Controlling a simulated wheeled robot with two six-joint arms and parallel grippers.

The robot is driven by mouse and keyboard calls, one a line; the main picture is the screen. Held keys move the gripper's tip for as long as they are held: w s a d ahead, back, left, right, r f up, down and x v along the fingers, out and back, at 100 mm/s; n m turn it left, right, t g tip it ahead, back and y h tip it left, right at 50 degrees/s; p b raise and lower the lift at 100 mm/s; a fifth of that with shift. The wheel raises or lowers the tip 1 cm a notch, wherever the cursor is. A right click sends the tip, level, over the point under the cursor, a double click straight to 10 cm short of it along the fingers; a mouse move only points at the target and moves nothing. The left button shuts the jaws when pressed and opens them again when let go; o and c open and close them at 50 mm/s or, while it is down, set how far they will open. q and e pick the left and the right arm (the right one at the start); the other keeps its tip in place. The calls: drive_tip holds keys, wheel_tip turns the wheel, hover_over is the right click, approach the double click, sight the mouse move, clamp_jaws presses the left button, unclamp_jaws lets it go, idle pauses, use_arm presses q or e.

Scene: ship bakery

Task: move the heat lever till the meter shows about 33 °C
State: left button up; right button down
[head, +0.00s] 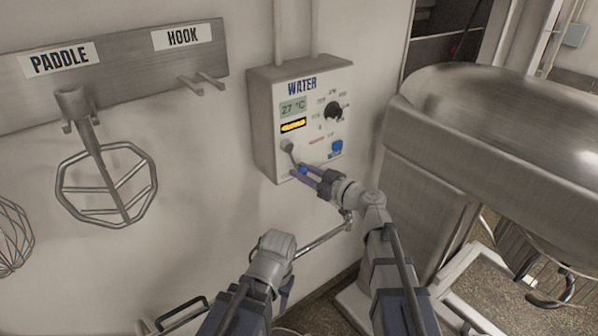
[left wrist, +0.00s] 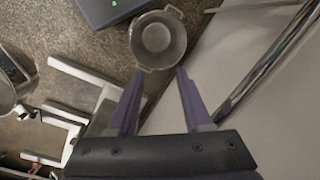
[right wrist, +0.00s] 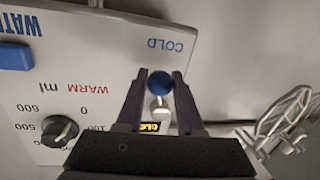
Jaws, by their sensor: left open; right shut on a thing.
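The water panel (head: 262,130) is a pale wall box. Its meter (head: 293,107) reads 27 °C. The heat lever (head: 291,154) runs from a round pivot down and slightly right to a blue knob. My right gripper (head: 302,169) is shut on the knob (right wrist: 159,83), which sits between its two fingers in the right wrist view. The COLD label (right wrist: 165,45) is close to the knob, and the red WARM label (right wrist: 87,88) is farther off to the left there. My left gripper (left wrist: 160,74) is open and empty, low and away from the panel.
A large metal mixer (head: 480,110) stands to the right. A paddle (head: 105,185) hangs on the left wall. A metal pot (left wrist: 158,40) is below my left gripper.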

drive_tip(key=shift+w+d+r+n+h+p, duration=0.3)
drive_tip(key=shift+d+n+p, duration=0.2)
drive_tip(key=shift+n, duration=0.35)
drive_tip(key=shift+w+d+r+n+h+p, duration=0.3)
drive_tip(key=shift+n+p, duration=0.2)
drive_tip(key=shift+n, duration=0.35)
drive_tip(key=shift+d, duration=0.1)
drive_tip(key=c, duration=0.5)
unclamp_jaws()
drive_tip(key=shift+c, duration=0.2)
drive_tip(key=f+v, duration=0.1)
drive_tip(key=v, duration=0.6)
drive_tip(key=shift+s+d+r+p, duration=0.2)
drive_tip(key=shift+d+r+p, duration=0.1)
drive_tip(key=shift+r+p, duration=0.15)
